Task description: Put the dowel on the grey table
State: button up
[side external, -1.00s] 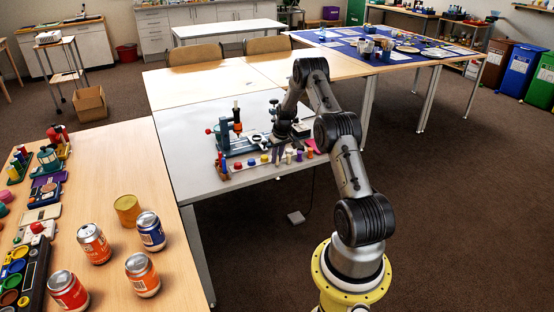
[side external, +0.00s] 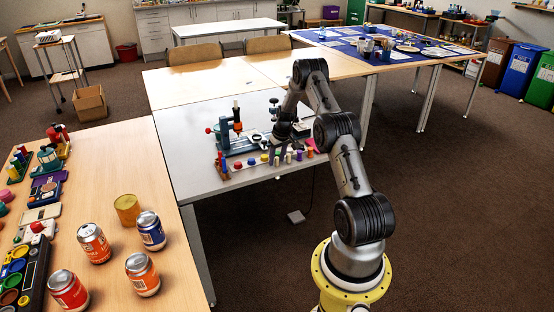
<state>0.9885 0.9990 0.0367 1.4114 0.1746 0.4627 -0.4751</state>
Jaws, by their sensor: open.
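The grey table (side external: 184,139) stands in the middle of the side view, left of my arm. My gripper (side external: 277,158) points down over its front right part, close to a row of small coloured pegs and knobs. The jaws are open, and I cannot make out anything between them. A slim purple peg (side external: 289,158) stands just right of the fingers, with other short pegs beside it. Which of these pieces is the dowel is too small to tell, and my gripper hides part of the row.
A blue-green device (side external: 222,138) with an upright post stands behind the row. Several cans, among them an orange can (side external: 141,272), stand on the wooden table (side external: 182,283) at the left. The left part of the grey table is bare.

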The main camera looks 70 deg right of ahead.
jog(key=v, duration=1.2)
jog(key=w+a+r+n+t, duration=0.1)
jog(key=w+a+r+n, duration=0.1)
jog(key=a+r, duration=0.9)
jog(key=w+a+r+n, duration=0.2)
jog(key=a+r, duration=0.5)
jog(key=a, duration=0.8)
jog(key=s+a+r+n+t, duration=0.1)
jog(key=s+a+r, duration=0.15)
jog(key=a, duration=0.35)
jog(key=s+a+r, duration=0.2)
jog(key=s+a, duration=0.2)
jog(key=a, duration=0.2)
jog(key=s+a+f+n+y, duration=0.1)
jog(key=s+a, duration=0.3)
jog(key=s, duration=0.2)
jog(key=s+a+f+n+t, duration=0.1)
jog(key=s+a, duration=0.3)
jog(key=s, duration=0.2)
jog(key=shift+s+a+n+y, duration=0.15)
jog(key=shift+s+n+y, duration=0.15)
jog(key=shift+y, duration=0.1)
